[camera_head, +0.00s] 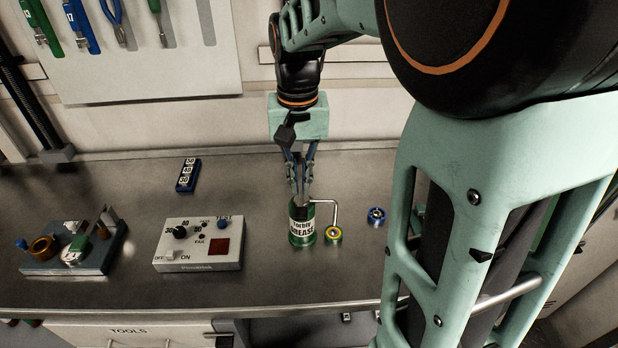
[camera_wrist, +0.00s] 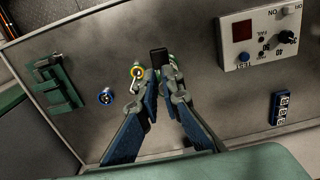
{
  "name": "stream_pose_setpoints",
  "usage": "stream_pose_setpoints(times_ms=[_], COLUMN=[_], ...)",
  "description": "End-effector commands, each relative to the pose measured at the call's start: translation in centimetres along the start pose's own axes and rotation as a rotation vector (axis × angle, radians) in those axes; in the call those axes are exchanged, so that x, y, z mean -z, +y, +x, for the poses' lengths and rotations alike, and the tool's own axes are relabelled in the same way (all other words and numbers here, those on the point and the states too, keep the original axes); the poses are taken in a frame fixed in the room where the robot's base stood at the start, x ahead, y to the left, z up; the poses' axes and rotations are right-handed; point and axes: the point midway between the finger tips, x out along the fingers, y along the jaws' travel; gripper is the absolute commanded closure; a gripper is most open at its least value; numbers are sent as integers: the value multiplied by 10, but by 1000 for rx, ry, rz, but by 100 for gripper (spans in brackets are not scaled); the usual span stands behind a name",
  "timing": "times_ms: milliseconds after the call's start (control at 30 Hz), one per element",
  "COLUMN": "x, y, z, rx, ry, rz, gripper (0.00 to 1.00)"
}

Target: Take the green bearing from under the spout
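The green bearing (camera_head: 333,234), a small ring with a yellow inner part, sits on the bench under the end of the bent metal spout (camera_head: 335,208). It also shows in the wrist view (camera_wrist: 137,72), just left of my fingertips. The spout comes from a green grease can (camera_head: 302,228) with a white label and a black top (camera_wrist: 158,57). My gripper (camera_head: 300,196) points down at the can's black top, left of the bearing. In the wrist view my fingers (camera_wrist: 160,76) come close together at that top; whether they grip it is unclear. The bearing is outside my fingers.
A blue bearing (camera_head: 376,215) lies to the right of the green one. A white control box (camera_head: 198,247) stands left of the can, with a blue counter block (camera_head: 188,175) behind it. A fixture (camera_head: 75,250) is at far left. Bench in front of the bearings is clear.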

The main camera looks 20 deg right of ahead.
Motion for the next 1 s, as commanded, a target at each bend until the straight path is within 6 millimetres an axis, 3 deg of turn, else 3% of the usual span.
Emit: stream_pose_setpoints(times_ms=[167, 433, 1000], x=[7, 31, 72], y=[8, 38, 109], z=[15, 60, 138], rx=[6, 41, 156], ry=[-11, -58, -191], rz=[93, 462, 1213], gripper=[71, 43, 43])
